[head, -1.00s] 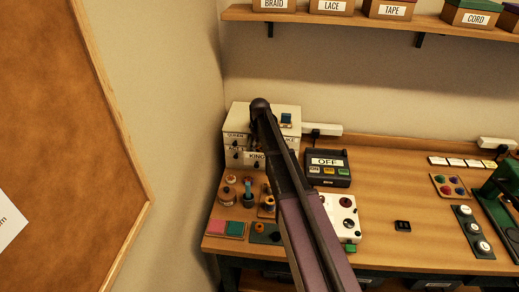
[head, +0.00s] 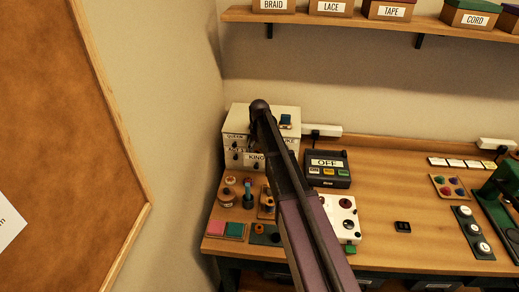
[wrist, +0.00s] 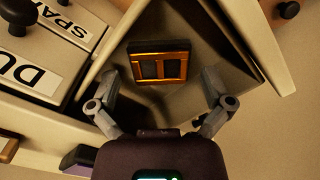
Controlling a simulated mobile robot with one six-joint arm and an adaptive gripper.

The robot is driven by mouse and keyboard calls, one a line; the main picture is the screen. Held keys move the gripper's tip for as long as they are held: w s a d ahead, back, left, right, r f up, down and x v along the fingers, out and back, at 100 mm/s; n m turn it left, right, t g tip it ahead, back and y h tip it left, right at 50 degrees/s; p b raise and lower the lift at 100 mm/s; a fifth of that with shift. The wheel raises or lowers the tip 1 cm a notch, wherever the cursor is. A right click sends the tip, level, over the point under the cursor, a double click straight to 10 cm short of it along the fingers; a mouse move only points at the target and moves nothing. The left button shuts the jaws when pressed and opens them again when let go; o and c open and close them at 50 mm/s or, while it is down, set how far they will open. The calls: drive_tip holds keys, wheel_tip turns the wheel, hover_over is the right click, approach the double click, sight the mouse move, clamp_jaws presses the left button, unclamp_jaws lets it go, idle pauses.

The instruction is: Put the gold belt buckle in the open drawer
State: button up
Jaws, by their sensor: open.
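The gold belt buckle (wrist: 158,48) shows in the wrist view as a gold frame with dark openings. It appears to lie inside the open drawer (wrist: 242,35), whose pale walls rise around it. My gripper (wrist: 158,83) is open, one finger to each side of the buckle and nearer the camera, with visible gaps between fingers and buckle. In the head view, my arm covers part of the white drawer cabinet (head: 292,113), and the open drawer and the buckle cannot be made out there.
Cabinet fronts labelled DU and SPA (wrist: 78,30) stand left of the drawer in the wrist view, with a dark knob (wrist: 17,15). An OFF box (head: 327,170) and a white control panel (head: 345,217) stand right of the cabinet.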

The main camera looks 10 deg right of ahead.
sight(259, 151)
wheel_tip(259, 151, up, 12)
drive_tip(key=p, duration=1.2)
drive_tip(key=shift+r, duration=0.1)
idle(0.6)
drive_tip(key=s+m, duration=0.5)
drive_tip(key=s, duration=2.4)
